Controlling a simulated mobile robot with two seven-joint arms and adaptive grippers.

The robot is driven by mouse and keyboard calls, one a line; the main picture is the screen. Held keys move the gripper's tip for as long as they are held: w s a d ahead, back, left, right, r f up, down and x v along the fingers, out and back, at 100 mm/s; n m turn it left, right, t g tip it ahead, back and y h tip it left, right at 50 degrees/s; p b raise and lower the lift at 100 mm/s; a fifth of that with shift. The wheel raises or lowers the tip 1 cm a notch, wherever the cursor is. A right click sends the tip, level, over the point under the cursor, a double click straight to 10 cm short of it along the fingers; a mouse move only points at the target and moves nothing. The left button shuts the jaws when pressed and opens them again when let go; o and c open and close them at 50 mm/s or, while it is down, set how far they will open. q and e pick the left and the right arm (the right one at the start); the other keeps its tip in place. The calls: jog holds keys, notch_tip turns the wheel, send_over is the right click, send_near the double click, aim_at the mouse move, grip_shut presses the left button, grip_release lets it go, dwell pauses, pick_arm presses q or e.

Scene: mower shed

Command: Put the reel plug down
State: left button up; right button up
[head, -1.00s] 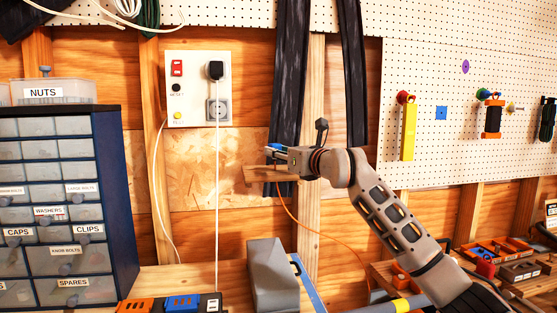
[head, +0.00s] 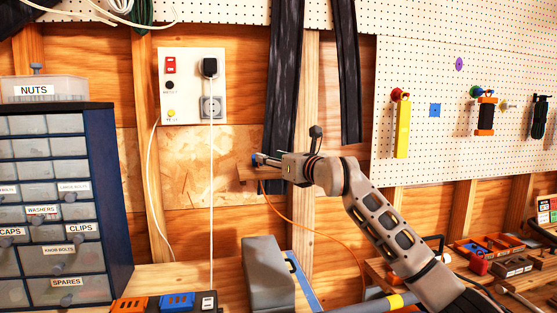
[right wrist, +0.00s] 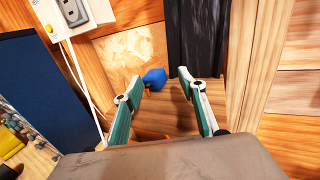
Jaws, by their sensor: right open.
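The blue reel plug (right wrist: 154,79) sits on a small wooden shelf (right wrist: 165,118) on the shed wall. In the head view the plug (head: 256,157) shows small at the tips of my right gripper (head: 268,160), with its orange cord (head: 276,208) hanging from the shelf. In the right wrist view my right gripper (right wrist: 161,85) is open, its two green-sided fingers apart. The plug lies between and just beyond them, nearer the left fingertip. Whether a finger touches it I cannot tell. My left gripper is out of view.
A white outlet panel (head: 181,85) with a black plug and white cord is left of the shelf. Dark strips (head: 287,70) hang behind my gripper. A blue drawer cabinet (head: 117,200) stands left. A grey box (head: 265,270) stands on the bench below.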

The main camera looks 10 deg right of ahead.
jog(key=b+v, duration=0.2)
jog(key=v, duration=1)
jog(key=shift+d, duration=0.1)
